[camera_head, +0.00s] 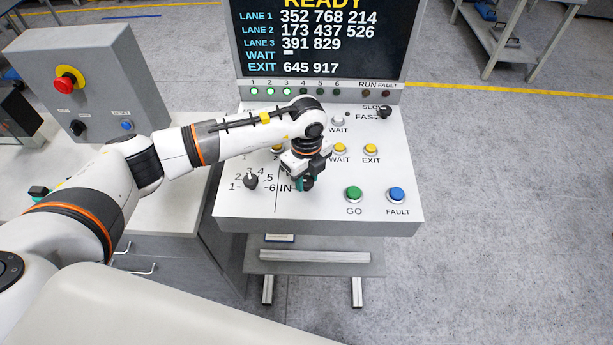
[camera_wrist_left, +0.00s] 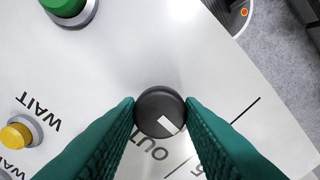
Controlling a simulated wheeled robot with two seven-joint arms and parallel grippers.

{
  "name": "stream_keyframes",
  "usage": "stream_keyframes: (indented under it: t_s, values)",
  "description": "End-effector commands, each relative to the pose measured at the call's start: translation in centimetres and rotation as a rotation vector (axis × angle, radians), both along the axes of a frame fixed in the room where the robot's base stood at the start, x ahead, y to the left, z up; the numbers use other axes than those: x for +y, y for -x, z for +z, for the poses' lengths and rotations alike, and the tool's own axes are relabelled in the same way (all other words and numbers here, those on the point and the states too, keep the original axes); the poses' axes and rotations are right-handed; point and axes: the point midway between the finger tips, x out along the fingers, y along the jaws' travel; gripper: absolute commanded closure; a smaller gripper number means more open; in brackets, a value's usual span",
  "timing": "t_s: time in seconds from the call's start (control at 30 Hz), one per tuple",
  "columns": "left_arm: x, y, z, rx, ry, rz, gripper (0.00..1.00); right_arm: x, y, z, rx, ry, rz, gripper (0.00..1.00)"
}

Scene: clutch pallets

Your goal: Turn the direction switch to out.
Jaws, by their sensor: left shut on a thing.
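The direction switch is a round dark knob (camera_wrist_left: 160,112) with a white pointer mark, seen between my fingers in the left wrist view. Its pointer aims toward the lower right of that view. The printed OUT label lies just below the knob there, partly covered by a finger. In the head view the IN label (camera_head: 286,188) shows just left of the knob, which is mostly hidden under my gripper. My left gripper (camera_head: 304,183) reaches down onto the panel; its green fingers (camera_wrist_left: 160,115) are shut on the knob from both sides. My right gripper is out of view.
The sloped panel (camera_head: 330,217) also carries a lane knob (camera_head: 250,180), a green GO button (camera_head: 353,194), a blue FAULT button (camera_head: 397,195), yellow buttons (camera_head: 371,149) and a speed knob (camera_head: 384,112). A screen (camera_head: 320,40) stands behind. A grey box with a red stop button (camera_head: 68,80) is at left.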

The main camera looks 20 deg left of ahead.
Motion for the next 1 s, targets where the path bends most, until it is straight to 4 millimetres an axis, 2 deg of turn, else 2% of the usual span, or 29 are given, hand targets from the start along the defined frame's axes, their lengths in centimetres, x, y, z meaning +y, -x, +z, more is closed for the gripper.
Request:
stream_keyframes:
  t_s: [0.27,1.0]
  values:
    - [0.0,-0.1,-0.4,-0.003,0.001,-0.165,0.89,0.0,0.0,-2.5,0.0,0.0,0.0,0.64]
    - [0.0,-0.1,-0.4,-0.004,-0.001,-0.823,0.89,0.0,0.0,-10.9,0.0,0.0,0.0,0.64]
